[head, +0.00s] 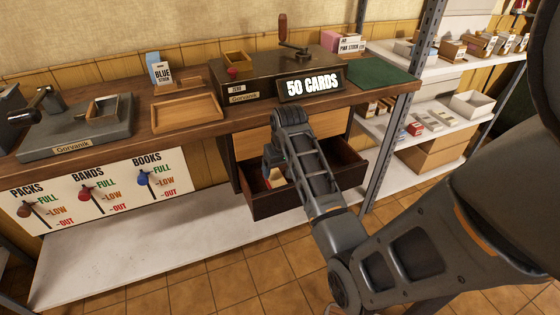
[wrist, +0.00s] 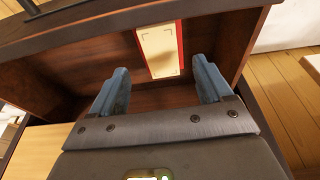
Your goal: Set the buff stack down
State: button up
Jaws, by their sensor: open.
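A buff stack (wrist: 158,50) with a red edge lies in the open drawer in the wrist view. A small part of it (head: 276,178) shows in the head view, beside my gripper. My gripper (wrist: 161,70) is open, with its two blue-grey fingers apart over the drawer. The stack lies ahead of and between the fingertips, and I see no finger touching it. In the head view my arm and wrist hide much of the drawer (head: 290,203) and my fingertips.
The wooden bench (head: 205,117) above the drawer carries a wooden tray (head: 186,110), a press with a "50 CARDS" sign (head: 311,85) and a green mat (head: 378,72). A grey metal post (head: 386,150) and shelves with boxes stand at right. The white lower shelf (head: 130,245) is clear.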

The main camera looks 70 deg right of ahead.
jog(key=shift+v, duration=1.5)
jog(key=shift+w, duration=0.1)
dwell(0.8)
